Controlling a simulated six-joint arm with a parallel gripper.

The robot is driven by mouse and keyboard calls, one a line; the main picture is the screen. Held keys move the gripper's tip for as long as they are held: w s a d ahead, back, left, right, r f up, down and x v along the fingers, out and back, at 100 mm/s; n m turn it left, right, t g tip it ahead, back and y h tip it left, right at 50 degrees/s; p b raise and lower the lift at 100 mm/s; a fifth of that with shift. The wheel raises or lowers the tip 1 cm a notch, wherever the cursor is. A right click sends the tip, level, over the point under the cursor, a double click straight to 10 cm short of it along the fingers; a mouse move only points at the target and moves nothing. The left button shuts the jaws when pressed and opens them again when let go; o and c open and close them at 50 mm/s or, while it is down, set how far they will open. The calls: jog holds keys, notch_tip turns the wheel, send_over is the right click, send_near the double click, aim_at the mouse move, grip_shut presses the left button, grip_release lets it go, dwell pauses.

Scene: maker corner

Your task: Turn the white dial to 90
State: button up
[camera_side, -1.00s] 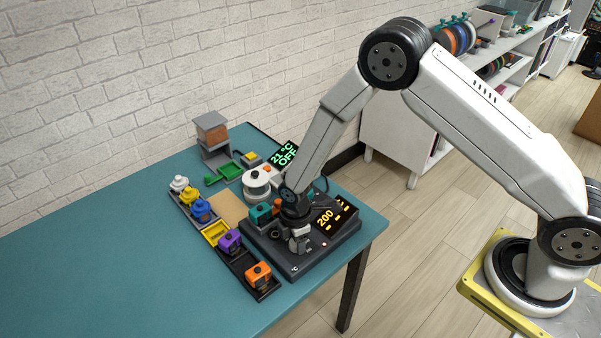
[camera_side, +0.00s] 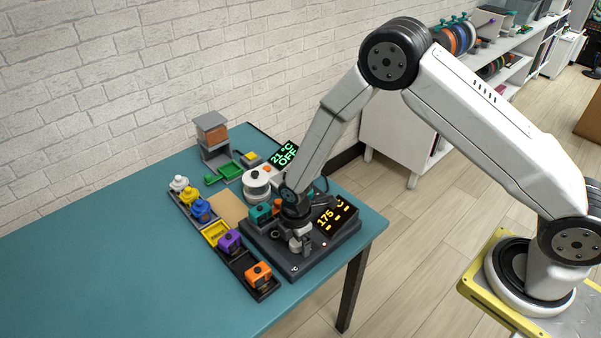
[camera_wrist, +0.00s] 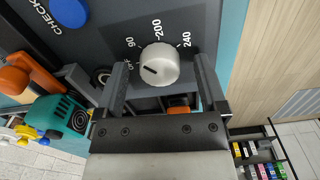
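The white dial (camera_wrist: 160,56) is on a dark panel in the wrist view, with OFF, 90, 200 and 240 printed around it. Its short dark mark lies on its left side, toward OFF and 90; I cannot tell its exact setting. My gripper (camera_wrist: 161,62) is open, with one finger on each side of the dial and a visible gap on both sides. In the side view my gripper (camera_side: 300,240) is low over the dark station (camera_side: 288,264), and the dial cannot be made out clearly there. The station's display (camera_side: 330,218) reads 175 °C in yellow.
A blue button (camera_wrist: 69,11) marked CHECK is at the wrist view's upper left. Teal (camera_side: 260,211) and orange tools stand close behind my gripper. A second display (camera_side: 284,155) reads 21 °C OFF. The table's (camera_side: 120,255) left part is clear.

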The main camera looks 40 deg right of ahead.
aim_at(296, 242)
jog(key=shift+r, duration=0.2)
jog(key=shift+r, duration=3.75)
jog(key=shift+r, duration=0.1)
jog(key=shift+s+d+r, duration=0.1)
jog(key=shift+d+r, duration=0.1)
jog(key=s+d+r+m+t, duration=0.2)
jog(key=s+d+r+m, duration=0.9)
jog(key=m, duration=0.6)
jog(key=shift+s+d+r+t, duration=0.3)
jog(key=shift+s+r, duration=0.4)
jog(key=shift+s, duration=0.4)
